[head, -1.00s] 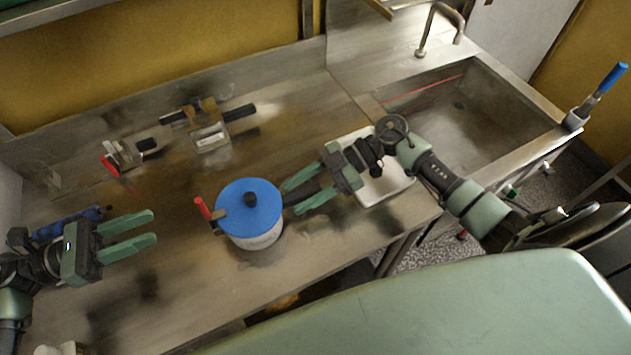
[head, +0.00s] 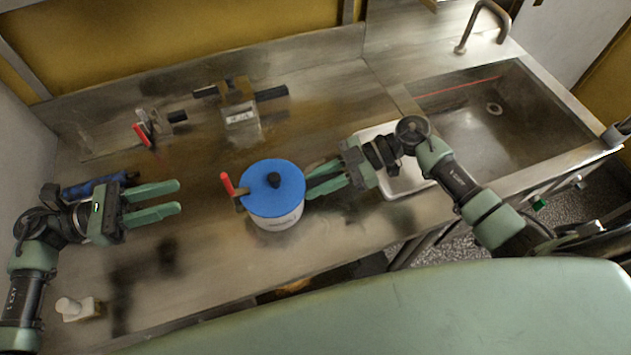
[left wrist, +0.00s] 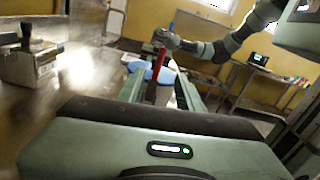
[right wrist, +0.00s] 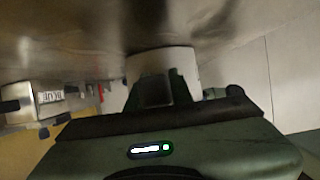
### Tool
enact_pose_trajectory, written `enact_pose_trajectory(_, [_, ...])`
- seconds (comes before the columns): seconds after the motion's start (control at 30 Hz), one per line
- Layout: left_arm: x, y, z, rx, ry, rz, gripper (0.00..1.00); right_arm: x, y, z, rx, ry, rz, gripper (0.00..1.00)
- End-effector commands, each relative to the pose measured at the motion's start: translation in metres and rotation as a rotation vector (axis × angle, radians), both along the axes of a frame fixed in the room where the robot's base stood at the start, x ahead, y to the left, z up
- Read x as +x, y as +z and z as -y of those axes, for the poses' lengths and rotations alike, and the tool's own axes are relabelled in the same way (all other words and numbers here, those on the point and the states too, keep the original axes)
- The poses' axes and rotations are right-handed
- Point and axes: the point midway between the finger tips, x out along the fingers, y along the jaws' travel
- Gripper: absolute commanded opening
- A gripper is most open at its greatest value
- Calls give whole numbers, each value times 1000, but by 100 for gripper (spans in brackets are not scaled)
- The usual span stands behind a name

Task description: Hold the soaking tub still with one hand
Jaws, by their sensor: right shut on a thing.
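The soaking tub (head: 276,219) is a white round pot with a blue lid (head: 266,180) and a black knob, upright on the steel counter. A red lever (head: 227,184) stands at its left side. My right gripper (head: 310,183) is at the tub's right side, shut on the tub's dark side handle, which the fingers mostly hide. The tub's white wall also shows close ahead in the right wrist view (right wrist: 165,62). My left gripper (head: 180,197) is open and empty, left of the tub and apart from it. The left wrist view shows the red lever (left wrist: 158,65) beyond its fingers.
A metal block fixture (head: 241,118) and a red-handled clamp (head: 148,130) stand at the back. A blue-handled tool (head: 95,186) lies behind my left wrist. A white tray (head: 405,182) sits under my right arm, beside the sink (head: 470,115). A small white piece (head: 78,308) lies front left.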

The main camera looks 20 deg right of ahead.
Motion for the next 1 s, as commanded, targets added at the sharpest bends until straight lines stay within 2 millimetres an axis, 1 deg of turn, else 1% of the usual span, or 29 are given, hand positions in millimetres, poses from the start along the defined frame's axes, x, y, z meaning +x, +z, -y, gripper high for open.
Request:
enact_pose_trajectory(0.3, [0, 0, 0, 0, 0, 0, 36, 0, 0, 0, 0, 0, 0, 0])
enact_pose_trajectory(0.33, [0, 0, 0, 0, 0, 0, 34, 0, 0, 0, 0, 0, 0, 0])
enact_pose_trajectory(0.37, [0, 0, 0, 0, 0, 0, 25, 0, 0, 0, 0, 0, 0, 0])
enact_pose_trajectory(0.4, [0, 0, 0, 0, 0, 0, 14, 0, 0, 0, 0, 0, 0, 0])
enact_pose_trajectory(0.43, [0, 0, 0, 0, 0, 0, 6, 0, 0, 0, 0, 0, 0, 0])
enact_pose_trajectory(0.47, [0, 0, 0, 0, 0, 0, 0, 0, 0, 0, 0, 0, 0, 0])
enact_pose_trajectory(0.57, [1, 1, 1, -1, -3, 5, 0, 0, 0, 0, 0, 0, 0, 0])
enact_pose_trajectory(0.67, [4, 6, 10, -7, -25, 46, 0, 0, 0, 0, 0, 0, 0, 0])
enact_pose_trajectory(0.77, [13, 21, 31, -22, -78, 147, 0, 0, 0, 0, 0, 0, 0, 0])
enact_pose_trajectory(0.87, [23, 44, 64, -39, -168, 309, 0, 0, 0, 0, 0, 0, 0, 0])
enact_pose_trajectory(0.9, [27, 55, 79, -46, -212, 384, 0, 0, 0, 0, 0, 0, 0, 0])
enact_pose_trajectory(0.97, [29, 69, 102, -48, -288, 496, 0, 0, 0, 0, 0, 0, 0, 0])
enact_pose_trajectory(1.0, [29, 76, 117, -44, -344, 568, 0, 0, 0, 0, 0, 0, 0, 0])
